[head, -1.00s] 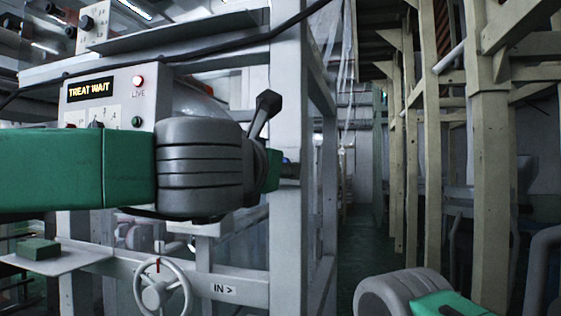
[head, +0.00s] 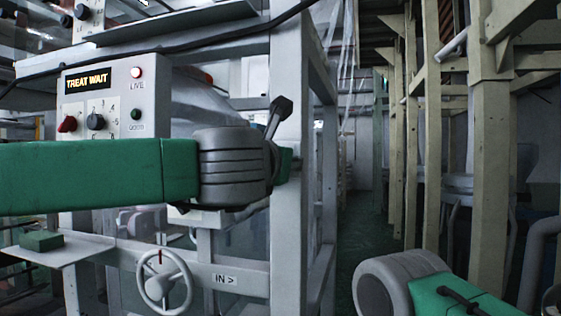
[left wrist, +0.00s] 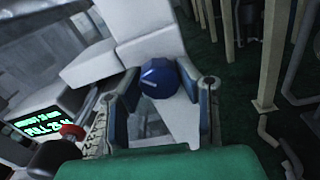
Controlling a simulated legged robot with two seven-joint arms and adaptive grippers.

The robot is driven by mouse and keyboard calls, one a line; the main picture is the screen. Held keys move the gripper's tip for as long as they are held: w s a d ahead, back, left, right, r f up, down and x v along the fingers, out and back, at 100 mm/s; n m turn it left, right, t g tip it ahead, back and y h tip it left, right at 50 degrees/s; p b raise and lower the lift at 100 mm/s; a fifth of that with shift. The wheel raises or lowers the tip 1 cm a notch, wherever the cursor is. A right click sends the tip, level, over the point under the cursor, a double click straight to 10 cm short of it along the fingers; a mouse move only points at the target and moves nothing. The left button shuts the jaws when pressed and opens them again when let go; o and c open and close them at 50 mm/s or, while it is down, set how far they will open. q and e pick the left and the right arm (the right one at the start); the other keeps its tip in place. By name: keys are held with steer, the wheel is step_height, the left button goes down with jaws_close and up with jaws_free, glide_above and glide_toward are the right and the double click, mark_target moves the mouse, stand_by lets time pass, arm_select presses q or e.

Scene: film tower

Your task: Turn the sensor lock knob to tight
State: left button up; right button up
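A blue faceted knob (left wrist: 158,78) sits against a pale surface in the left wrist view; it is probably the sensor lock knob, but no label is readable. My left gripper (left wrist: 159,72) has its two fingers on either side of the knob, close to it. I cannot tell whether they touch it.
A control panel (head: 119,90) reads "TREAT WAIT" and carries a red knob (head: 67,124) and a dark knob (head: 96,121). A handwheel (head: 164,280) is below. A green-lit display (left wrist: 40,118) shows in the wrist view. Wooden posts (head: 492,160) stand right of an aisle.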

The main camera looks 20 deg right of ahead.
arm_select(q)
steer(key=shift+r+m, duration=0.1)
steer(key=shift+m, duration=0.2)
steer(key=m+p, duration=0.1)
steer(key=m, duration=0.4)
steer(key=m+p, duration=0.1)
steer(key=m, duration=0.4)
steer(key=m+p, duration=0.1)
steer(key=m, duration=0.4)
steer(key=shift+d+h+p, duration=0.1)
steer(key=shift+h+p, duration=0.2)
steer(key=shift+f+m, duration=0.25)
steer(key=shift+m, duration=0.95)
steer(key=shift+s+f+m, duration=0.1)
steer(key=shift+f+m, duration=0.1)
steer(key=shift+m, duration=0.1)
steer(key=o, duration=1.2)
steer(key=shift+c, duration=0.2)
steer(key=shift+d+r, duration=0.1)
